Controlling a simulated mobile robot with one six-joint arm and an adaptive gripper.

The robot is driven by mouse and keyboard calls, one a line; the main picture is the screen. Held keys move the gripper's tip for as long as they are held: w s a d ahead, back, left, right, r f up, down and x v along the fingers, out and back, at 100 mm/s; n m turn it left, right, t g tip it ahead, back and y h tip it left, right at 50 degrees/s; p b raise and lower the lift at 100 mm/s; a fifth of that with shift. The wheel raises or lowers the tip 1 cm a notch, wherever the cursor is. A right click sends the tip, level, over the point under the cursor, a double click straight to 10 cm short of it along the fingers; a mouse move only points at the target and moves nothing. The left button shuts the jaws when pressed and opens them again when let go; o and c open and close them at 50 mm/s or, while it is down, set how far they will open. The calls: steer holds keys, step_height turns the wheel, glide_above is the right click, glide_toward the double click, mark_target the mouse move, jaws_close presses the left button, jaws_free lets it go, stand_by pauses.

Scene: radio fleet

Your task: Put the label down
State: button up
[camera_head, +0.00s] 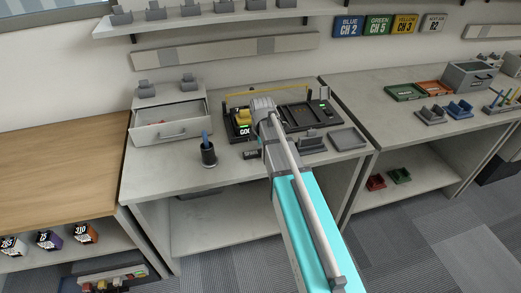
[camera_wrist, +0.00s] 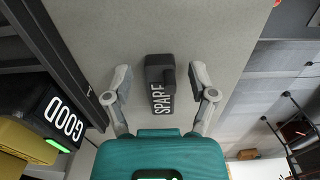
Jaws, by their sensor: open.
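The label is a small dark block with white letters reading SPARE (camera_wrist: 161,98). In the wrist view it lies on the grey bench top (camera_wrist: 200,25). My gripper (camera_wrist: 162,82) is open, with one finger on each side of the label and a visible gap on both sides. In the head view my arm hides most of the gripper. A small dark block (camera_head: 250,154) beside my arm, near the front of the bench, seems to be the same label.
A dark unit marked GOOD (camera_wrist: 62,120) with a yellow device stands close to the gripper. A dark pen cup (camera_head: 208,155) and an open drawer (camera_head: 170,132) are to the left. A grey tray (camera_head: 347,139) lies to the right. The bench front between cup and label is clear.

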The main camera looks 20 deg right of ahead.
step_height(320, 180, up, 12)
steer(key=p, duration=1.1)
steer(key=shift+p, duration=0.4)
steer(key=shift+s, duration=0.1)
stand_by(0.4)
steer(key=s+a+m, duration=0.1)
steer(key=s+m, duration=0.7)
steer(key=m, duration=0.1)
steer(key=s+a+m, duration=0.2)
steer(key=s+m, duration=0.6)
steer(key=m, duration=0.1)
steer(key=shift+a, duration=0.25)
stand_by(0.7)
